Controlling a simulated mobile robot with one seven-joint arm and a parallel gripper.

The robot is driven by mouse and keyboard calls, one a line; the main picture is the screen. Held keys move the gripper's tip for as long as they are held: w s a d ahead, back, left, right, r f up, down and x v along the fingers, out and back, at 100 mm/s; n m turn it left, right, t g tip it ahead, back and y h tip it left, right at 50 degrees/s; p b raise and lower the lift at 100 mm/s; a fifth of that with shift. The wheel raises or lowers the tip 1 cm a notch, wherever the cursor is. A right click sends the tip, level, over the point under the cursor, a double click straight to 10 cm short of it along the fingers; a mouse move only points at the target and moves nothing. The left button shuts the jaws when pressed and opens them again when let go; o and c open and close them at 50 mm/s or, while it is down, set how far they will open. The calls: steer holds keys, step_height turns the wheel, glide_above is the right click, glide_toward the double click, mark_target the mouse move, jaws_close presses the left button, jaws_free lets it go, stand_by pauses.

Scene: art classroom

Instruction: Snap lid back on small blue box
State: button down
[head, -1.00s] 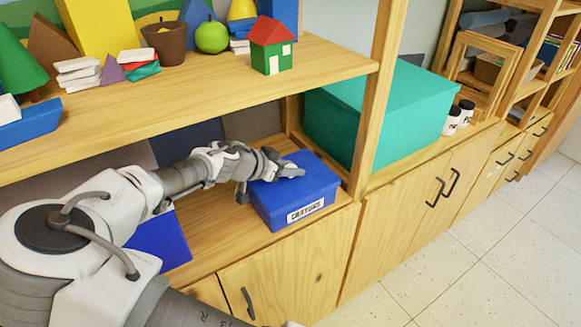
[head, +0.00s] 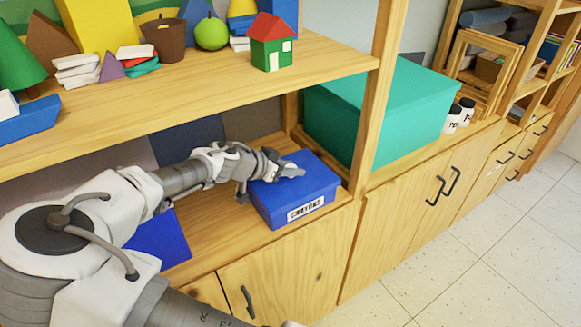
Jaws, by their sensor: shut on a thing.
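The small blue box (head: 295,203) with a white "CRAYONS" label stands on the lower wooden shelf, near its front right corner. Its blue lid (head: 318,176) lies across the top; I cannot make out a seam or whether it is fully seated. My gripper (head: 264,180) is at the lid's left side, one finger lying over the top and the other down by the left wall. It is shut on the lid's left edge, which the fingers partly hide.
Another blue object (head: 160,243) lies left on the same shelf, partly behind my arm. The upper shelf (head: 190,85) holds toys and a small house above my arm. A wooden post (head: 375,100) and large teal box (head: 400,110) stand right of the blue box.

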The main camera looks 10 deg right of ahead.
jaws_free()
stand_by(0.6)
